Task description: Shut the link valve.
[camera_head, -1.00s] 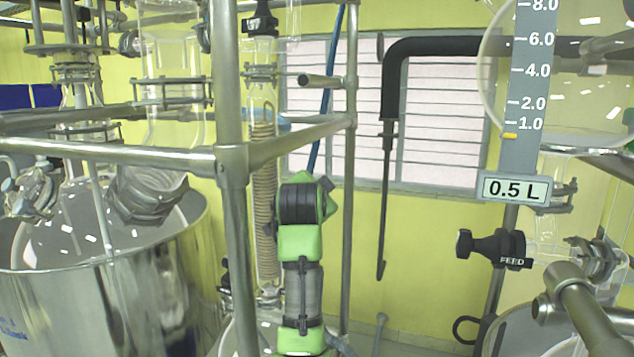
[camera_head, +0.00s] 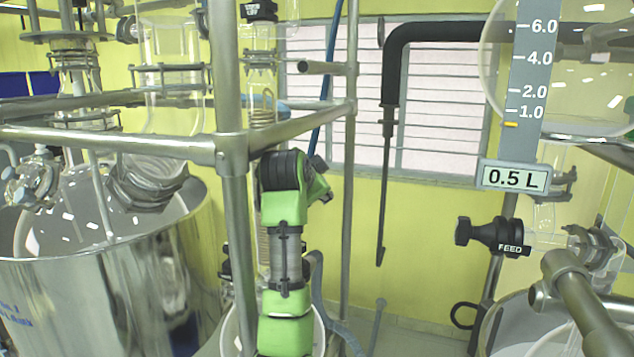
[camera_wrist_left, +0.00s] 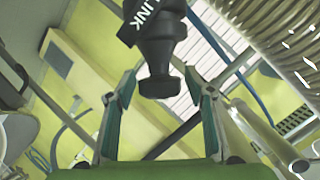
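The link valve (camera_wrist_left: 158,40) shows at the top middle of the left wrist view as a black body with white LINK lettering and a flared black knob toward me. My left gripper (camera_wrist_left: 160,82) is open, one finger on each side of the knob, with visible gaps. Nothing is gripped. In the head view my green left arm (camera_head: 285,245) rises in front of the coiled glass column, and its fingers are hidden behind it. I cannot make out the link valve surely there. My right gripper is not in view.
A steel frame post (camera_head: 228,120) and crossbar stand close beside my arm. A coiled condenser (camera_wrist_left: 270,35) is at upper right in the wrist view. A steel vessel (camera_head: 110,290) is at left; the black FEED valve (camera_head: 497,236) and 0.5 L gauge (camera_head: 514,177) are at right.

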